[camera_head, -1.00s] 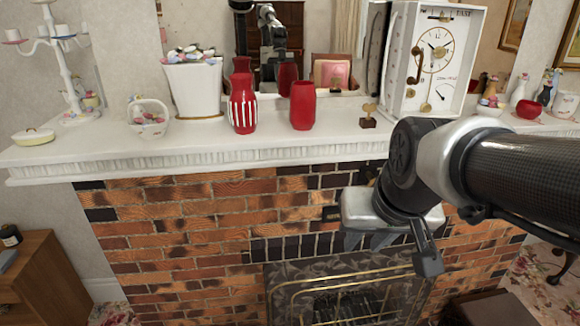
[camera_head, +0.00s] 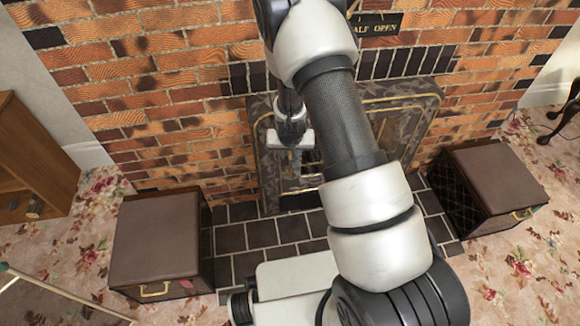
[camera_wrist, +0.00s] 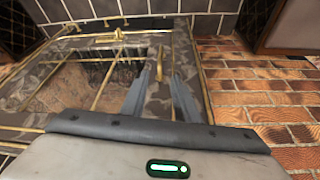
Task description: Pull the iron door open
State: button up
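The iron door is a dark, patterned fireplace front with gold trim; it shows in the head view (camera_head: 408,120), partly hidden behind my arm. In the wrist view the door (camera_wrist: 182,50) fills the left and middle, with gold bars across an opening. A small upright gold handle (camera_wrist: 160,64) stands near its right side. My gripper (camera_wrist: 160,82) is open, its two grey fingers apart and pointing at the door, with the handle lined up between them. I cannot tell whether the fingers touch the door. In the head view my gripper (camera_head: 290,145) is in front of the door's left part.
Brown boxes stand on the floor at left (camera_head: 158,240) and right (camera_head: 490,185) of the dark tiled hearth (camera_head: 262,235). A brick wall (camera_head: 170,90) surrounds the door. A sign (camera_head: 380,25) reading "ALF OPEN" is above. A wooden cabinet (camera_head: 30,160) is far left.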

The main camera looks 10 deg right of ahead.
jog(key=b+x, duration=0.4)
jog(key=x, duration=1.2)
jog(key=shift+d+f, duration=0.1)
jog(key=shift+f, duration=0.25)
grip_shut()
